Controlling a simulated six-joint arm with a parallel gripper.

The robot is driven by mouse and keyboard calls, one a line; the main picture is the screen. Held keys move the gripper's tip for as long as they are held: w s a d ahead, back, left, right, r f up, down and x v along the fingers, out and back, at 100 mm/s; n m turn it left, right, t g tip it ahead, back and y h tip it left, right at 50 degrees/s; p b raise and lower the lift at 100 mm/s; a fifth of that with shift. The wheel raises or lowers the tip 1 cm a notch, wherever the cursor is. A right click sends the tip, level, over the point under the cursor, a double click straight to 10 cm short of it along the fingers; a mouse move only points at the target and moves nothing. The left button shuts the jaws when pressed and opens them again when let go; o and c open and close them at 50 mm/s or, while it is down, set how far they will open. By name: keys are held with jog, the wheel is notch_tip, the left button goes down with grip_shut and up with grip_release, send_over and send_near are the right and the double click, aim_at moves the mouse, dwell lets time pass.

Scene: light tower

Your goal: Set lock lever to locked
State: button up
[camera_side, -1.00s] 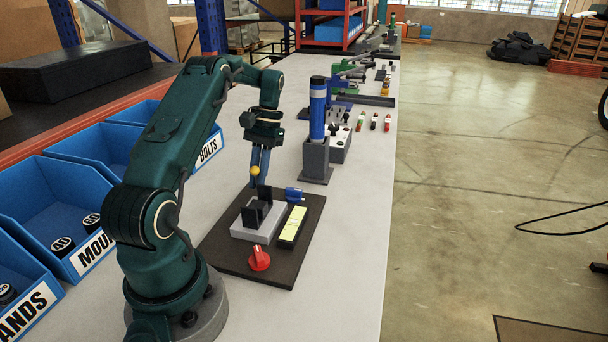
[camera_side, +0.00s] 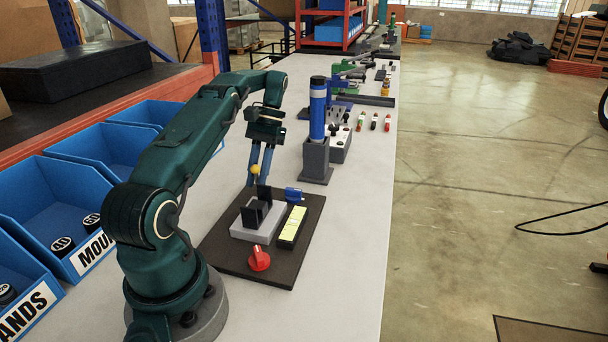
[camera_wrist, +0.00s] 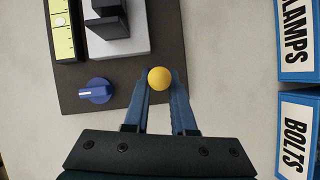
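The yellow ball knob (camera_side: 256,169), which looks like the end of the lock lever, is at the far left of a dark board (camera_side: 222,248). It also shows in the wrist view (camera_wrist: 159,78). The lever's shaft and any lock marking cannot be made out. My gripper (camera_side: 257,165) points down at the knob. In the wrist view my blue fingers (camera_wrist: 160,82) are spread, one on each side of the knob, with it near their tips. Firm contact on both sides is not visible, so the gripper looks open around it.
The board carries a grey block (camera_side: 248,232) with black uprights, a yellow-green strip (camera_side: 292,225), a red knob (camera_side: 260,258) and a blue knob (camera_side: 294,194). A blue-topped column (camera_side: 317,110) stands behind. Blue bins (camera_side: 60,205) line the left.

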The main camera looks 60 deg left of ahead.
aim_at(256, 170)
jog(key=shift+o, duration=0.9)
jog(key=shift+s+d+t+y, duration=0.15)
jog(key=shift+d+t+y, duration=0.05)
jog(key=shift+t+y, duration=0.3)
jog(key=shift+s+d+t+y, duration=0.1)
jog(key=shift+d+t+y, duration=0.05)
jog(key=shift+t+y, duration=0.35)
jog(key=shift+s+d+f+t+y, duration=0.2)
jog(key=shift+s+d+t+y, duration=0.1)
jog(key=shift+t+y, duration=0.55)
jog(key=shift+w+r, duration=0.1)
jog(key=shift+r, duration=0.3)
notch_tip(256, 170, up, 17)
jog(key=s+d+r+m+t, duration=0.1)
jog(key=d+m+t, duration=0.1)
jog(key=d, duration=0.9)
jog(key=s+d+r+m+t, duration=0.1)
jog(key=d+m+t, duration=0.2)
jog(key=d, duration=0.8)
jog(key=shift+s+r, duration=0.15)
jog(key=shift+s, duration=0.1)
